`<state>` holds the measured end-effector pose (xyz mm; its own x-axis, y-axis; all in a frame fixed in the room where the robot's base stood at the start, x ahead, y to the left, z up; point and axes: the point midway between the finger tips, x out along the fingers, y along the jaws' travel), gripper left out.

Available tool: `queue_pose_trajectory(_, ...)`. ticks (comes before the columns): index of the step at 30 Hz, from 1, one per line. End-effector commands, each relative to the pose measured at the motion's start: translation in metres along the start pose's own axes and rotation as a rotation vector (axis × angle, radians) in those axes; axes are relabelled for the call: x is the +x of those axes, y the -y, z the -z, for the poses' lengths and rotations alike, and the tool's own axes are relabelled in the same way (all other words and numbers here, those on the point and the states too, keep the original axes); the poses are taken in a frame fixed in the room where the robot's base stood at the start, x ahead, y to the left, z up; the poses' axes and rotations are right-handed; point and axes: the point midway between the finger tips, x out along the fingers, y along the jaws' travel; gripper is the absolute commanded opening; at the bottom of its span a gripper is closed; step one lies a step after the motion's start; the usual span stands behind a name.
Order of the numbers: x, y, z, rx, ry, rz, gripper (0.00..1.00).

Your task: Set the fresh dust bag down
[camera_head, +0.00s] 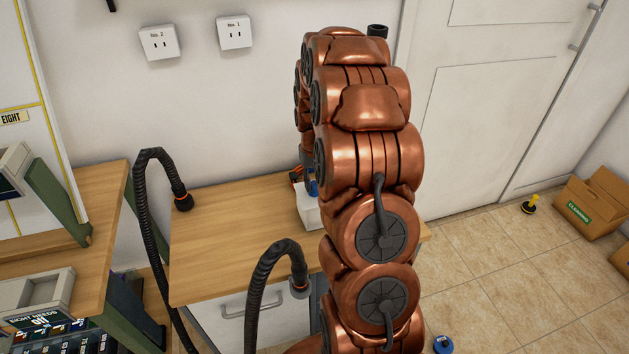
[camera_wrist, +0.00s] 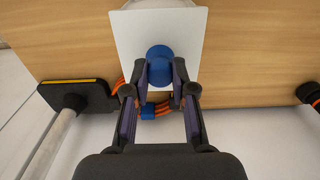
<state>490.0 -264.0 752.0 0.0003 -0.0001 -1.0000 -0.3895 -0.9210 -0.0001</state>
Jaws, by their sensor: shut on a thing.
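A white block-like thing with a blue knob, which I take to be the fresh dust bag (camera_wrist: 187,33), is below my gripper in the wrist view. My gripper (camera_wrist: 160,76) is shut on its blue knob (camera_wrist: 159,56), with one finger on each side. In the head view the white thing (camera_head: 308,208) shows partly, over the right part of the wooden table (camera_head: 235,230), with my arm covering the rest. I cannot tell whether its underside touches the tabletop.
Two black hoses with orange rings rise at the table's left (camera_head: 147,185) and front (camera_head: 262,275). In the wrist view a black, yellow-edged head on a pole (camera_wrist: 75,95) lies left, and orange cables (camera_wrist: 165,107) run close by. The table's left-middle is clear. Cardboard boxes (camera_head: 590,205) stand right.

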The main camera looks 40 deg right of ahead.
Motion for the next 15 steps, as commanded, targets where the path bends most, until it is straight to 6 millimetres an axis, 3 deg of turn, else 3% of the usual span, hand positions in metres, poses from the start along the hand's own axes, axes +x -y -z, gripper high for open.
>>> queue_pose_trajectory(12,0.0057,0.0,-0.0005,0.0,0.0,0.0,0.0)
queue_pose_trajectory(13,0.0048,0.0,-0.0003,0.0,0.0,0.0,0.28)
queue_pose_trajectory(15,0.0046,0.0,-0.0003,0.0,0.0,0.0,0.35)
